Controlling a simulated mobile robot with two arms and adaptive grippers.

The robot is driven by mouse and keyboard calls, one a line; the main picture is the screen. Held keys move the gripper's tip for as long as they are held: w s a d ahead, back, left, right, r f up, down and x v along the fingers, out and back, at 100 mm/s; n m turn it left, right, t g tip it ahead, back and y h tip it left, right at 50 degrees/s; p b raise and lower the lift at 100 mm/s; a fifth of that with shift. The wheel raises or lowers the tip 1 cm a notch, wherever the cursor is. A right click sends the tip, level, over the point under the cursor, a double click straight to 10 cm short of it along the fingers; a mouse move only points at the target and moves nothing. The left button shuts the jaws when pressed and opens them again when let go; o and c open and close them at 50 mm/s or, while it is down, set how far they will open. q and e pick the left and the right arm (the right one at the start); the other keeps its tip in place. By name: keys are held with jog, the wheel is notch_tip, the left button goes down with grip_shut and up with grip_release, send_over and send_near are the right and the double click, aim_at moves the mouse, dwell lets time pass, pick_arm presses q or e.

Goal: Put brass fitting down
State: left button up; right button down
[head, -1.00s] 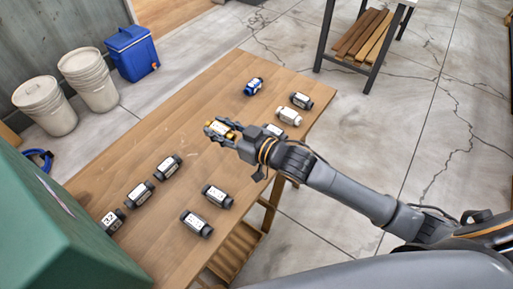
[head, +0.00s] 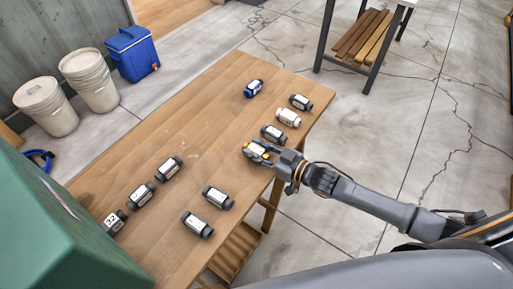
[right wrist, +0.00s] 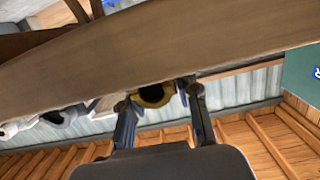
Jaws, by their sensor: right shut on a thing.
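The brass fitting (head: 254,150), yellow with a pale label, is between the fingers of my right gripper (head: 261,153), over the right part of the wooden table (head: 150,150). My right gripper is shut on it. In the right wrist view, the fitting's round yellow end with a dark hole (right wrist: 152,96) shows between the two fingers (right wrist: 160,103). It looks close to the tabletop, but I cannot tell whether it touches. My left gripper is not in view.
A dark fitting (head: 273,133) lies just beyond the gripper, then a white one (head: 288,117), another dark one (head: 301,102) and a blue one (head: 254,88). Several dark fittings lie nearer, including one (head: 218,197). A green box (head: 60,230) covers the near left. The table's middle is clear.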

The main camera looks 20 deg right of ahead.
jog(key=shift+f, duration=0.1)
jog(key=c, duration=1)
grip_release()
jog(key=shift+f, duration=0.1)
jog(key=shift+f+b, duration=0.1)
jog(key=shift+b, duration=0.3)
jog(key=shift+f+b+v, duration=0.2)
jog(key=shift+b+v, duration=0.2)
jog(key=shift+v, duration=6.5)
jog(key=shift+s+a, duration=0.15)
jog(key=shift+s, duration=0.1)
